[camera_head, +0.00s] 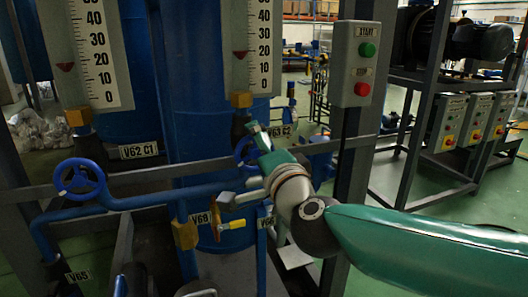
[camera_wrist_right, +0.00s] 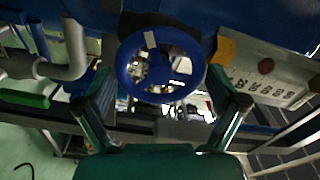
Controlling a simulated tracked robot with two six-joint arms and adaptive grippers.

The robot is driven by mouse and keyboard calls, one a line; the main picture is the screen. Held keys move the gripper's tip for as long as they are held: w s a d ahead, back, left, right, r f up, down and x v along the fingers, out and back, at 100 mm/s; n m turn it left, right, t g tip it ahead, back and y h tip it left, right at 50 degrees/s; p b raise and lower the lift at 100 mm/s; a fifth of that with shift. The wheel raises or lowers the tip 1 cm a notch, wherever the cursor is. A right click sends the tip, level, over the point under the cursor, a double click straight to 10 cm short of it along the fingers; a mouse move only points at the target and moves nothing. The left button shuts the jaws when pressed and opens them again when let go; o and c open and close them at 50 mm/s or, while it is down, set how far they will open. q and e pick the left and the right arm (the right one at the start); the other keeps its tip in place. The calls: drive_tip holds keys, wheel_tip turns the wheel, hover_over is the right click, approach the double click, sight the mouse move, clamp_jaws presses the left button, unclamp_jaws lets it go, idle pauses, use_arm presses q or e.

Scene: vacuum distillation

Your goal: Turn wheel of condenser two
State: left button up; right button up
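A blue handwheel (camera_head: 242,150) near the V63 C2 label (camera_head: 281,131) is partly hidden by my right gripper (camera_head: 247,167) in the head view. In the right wrist view the blue wheel (camera_wrist_right: 128,62) shows whole, with spokes and a pale mark at its top. My right gripper (camera_wrist_right: 160,85) is open there, with one finger at each side of the wheel's lower part. The fingers look apart from the rim; contact cannot be told. Another blue handwheel (camera_head: 80,179) sits at the left near the V62 C1 label (camera_head: 139,150). My left gripper is not in view.
Two white level scales (camera_head: 101,55) stand in front of blue tanks. A START button box (camera_head: 362,64) is on a dark post right of the wheel. A yellow-handled valve (camera_head: 231,225) and blue pipes lie below. Several switch boxes (camera_head: 450,123) stand farther right.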

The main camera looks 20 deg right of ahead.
drive_tip(key=shift+a+f, duration=0.1)
drive_tip(key=shift+a, duration=0.1)
drive_tip(key=shift+s, duration=0.25)
drive_tip(key=s, duration=1.1)
drive_tip(key=shift+s+d, duration=0.2)
drive_tip(key=shift+s, duration=0.05)
